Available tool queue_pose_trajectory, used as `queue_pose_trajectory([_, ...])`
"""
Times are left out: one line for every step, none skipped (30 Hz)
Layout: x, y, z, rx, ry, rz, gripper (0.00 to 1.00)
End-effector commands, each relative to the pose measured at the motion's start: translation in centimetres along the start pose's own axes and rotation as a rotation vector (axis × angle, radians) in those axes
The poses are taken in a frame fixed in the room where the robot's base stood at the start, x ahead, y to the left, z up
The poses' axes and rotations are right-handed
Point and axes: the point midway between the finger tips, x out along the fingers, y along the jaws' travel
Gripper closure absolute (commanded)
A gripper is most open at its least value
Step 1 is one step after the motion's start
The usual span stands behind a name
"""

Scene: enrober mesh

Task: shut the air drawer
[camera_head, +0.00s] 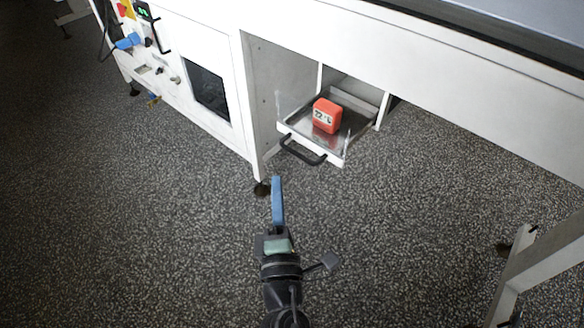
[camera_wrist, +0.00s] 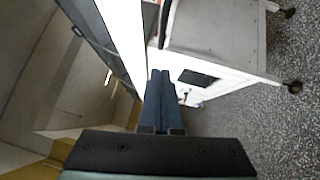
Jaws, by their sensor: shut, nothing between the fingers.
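The air drawer (camera_head: 299,134) is a shallow metal tray with a white front and a black bar handle (camera_head: 303,152). It stands pulled out from the opening under the white machine. An orange block with dark markings (camera_head: 326,115) sits in it. My gripper (camera_head: 277,180) has blue fingers. It is shut and empty, in front of the drawer and a little left of the handle in the head view, apart from it. In the wrist view the closed fingers (camera_wrist: 160,78) point toward the white machine. I cannot make out the drawer clearly there.
The white machine cabinet (camera_head: 180,60) stands left of the drawer, with a dark window and a control panel (camera_head: 135,25). A machine leg (camera_head: 535,262) stands at the lower right. The speckled floor (camera_head: 400,230) before the drawer is clear.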

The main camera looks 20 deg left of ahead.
Motion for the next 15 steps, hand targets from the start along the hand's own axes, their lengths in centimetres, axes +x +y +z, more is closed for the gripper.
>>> queue_pose_trajectory([1.0, 0.1, 0.0, 0.000, 0.001, 0.002, 1.00])
queue_pose_trajectory([1.5, 0.1, 0.0, 0.000, 0.000, 0.003, 1.00])
queue_pose_trajectory([2.0, 0.3, 0.6, -0.002, -0.003, 0.001, 1.00])
queue_pose_trajectory([2.4, 0.3, 1.0, -0.001, -0.003, 0.001, 1.00])
queue_pose_trajectory([2.6, 0.3, 1.3, -0.001, -0.003, 0.001, 1.00])
queue_pose_trajectory([3.0, 0.3, 1.7, 0.000, -0.003, 0.001, 1.00])
queue_pose_trajectory([3.2, 0.2, 1.9, -0.001, -0.003, 0.001, 1.00])
queue_pose_trajectory([3.4, 0.1, 2.1, 0.000, -0.002, 0.000, 1.00])
queue_pose_trajectory([3.7, 0.1, 2.4, 0.000, -0.002, 0.001, 1.00])
queue_pose_trajectory([3.8, 0.1, 2.5, 0.000, -0.002, 0.001, 1.00])
queue_pose_trajectory([3.9, 0.1, 2.6, 0.000, -0.001, 0.001, 1.00])
queue_pose_trajectory([4.0, 0.1, 2.8, 0.001, -0.002, 0.000, 1.00])
queue_pose_trajectory([4.0, 0.0, 2.8, 0.001, -0.002, 0.000, 1.00])
queue_pose_trajectory([4.1, 0.0, 2.9, 0.002, -0.002, -0.001, 1.00])
queue_pose_trajectory([4.1, 0.0, 2.9, 0.002, -0.002, -0.001, 1.00])
